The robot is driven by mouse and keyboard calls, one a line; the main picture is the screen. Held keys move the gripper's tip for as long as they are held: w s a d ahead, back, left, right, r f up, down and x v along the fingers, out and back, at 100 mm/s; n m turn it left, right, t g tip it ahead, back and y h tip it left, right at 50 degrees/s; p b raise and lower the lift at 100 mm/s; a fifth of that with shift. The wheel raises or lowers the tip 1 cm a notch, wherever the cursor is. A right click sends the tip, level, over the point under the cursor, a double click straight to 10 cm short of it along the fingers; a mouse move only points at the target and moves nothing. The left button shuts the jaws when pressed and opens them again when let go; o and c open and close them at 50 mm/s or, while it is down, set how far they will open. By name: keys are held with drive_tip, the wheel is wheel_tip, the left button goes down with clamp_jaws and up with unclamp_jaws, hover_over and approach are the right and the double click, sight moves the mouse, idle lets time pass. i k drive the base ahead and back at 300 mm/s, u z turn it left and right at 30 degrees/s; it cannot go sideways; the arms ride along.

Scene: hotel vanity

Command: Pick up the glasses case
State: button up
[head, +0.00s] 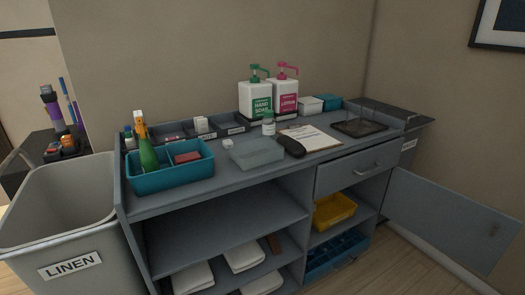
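A dark, rounded, elongated case (291,146), which looks like the glasses case, lies on top of the grey counter (235,181) near its front edge. It is between a pale grey-green flat box (257,153) on its left and a clipboard with paper (310,137) on its right. It appears to touch or nearly touch the clipboard's edge; I cannot tell which. My gripper is not in view.
A teal caddy (172,178) with a green spray bottle stands at the counter's left. A small white bottle (268,126) and soap and lotion pumps (255,97) stand behind the case. A linen bin (65,225) is at left; a cabinet door (450,218) hangs open at right.

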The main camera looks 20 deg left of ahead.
sight(293, 148)
drive_tip(key=u, duration=0.1)
drive_tip(key=i, duration=1)
drive_tip(key=z, duration=0.05)
